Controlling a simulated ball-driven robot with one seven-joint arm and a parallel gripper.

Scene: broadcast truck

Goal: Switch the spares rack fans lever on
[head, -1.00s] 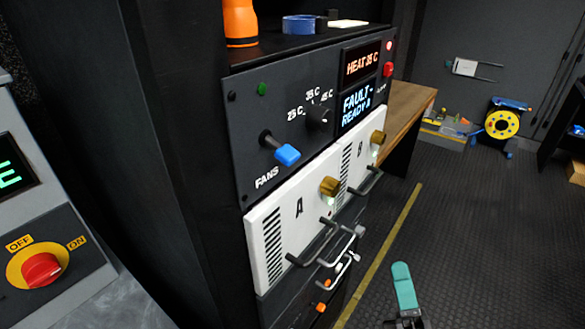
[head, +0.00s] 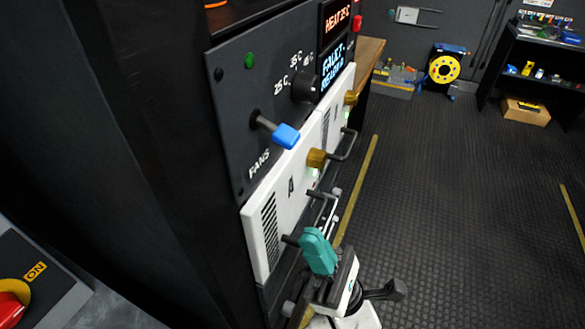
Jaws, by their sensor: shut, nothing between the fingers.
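The fans lever (head: 286,136) is a dark stem with a blue tip on the dark upper panel (head: 233,134) of the rack, above the word FANS. It sticks out from its pivot to the right and slightly downward. My gripper (head: 317,250), with teal fingers, is shut and empty. In the picture it is below the lever and in front of the lower part of white module A (head: 264,225), apart from the lever. I cannot tell how far it is from the module's handle.
A black knob (head: 306,88), a green light (head: 249,61) and two displays (head: 334,70) share the panel. Brass knobs (head: 317,158) and dark handles (head: 346,146) jut from the white modules. Dark floor (head: 450,220) lies open to the right. A cable reel (head: 444,69) stands at the back.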

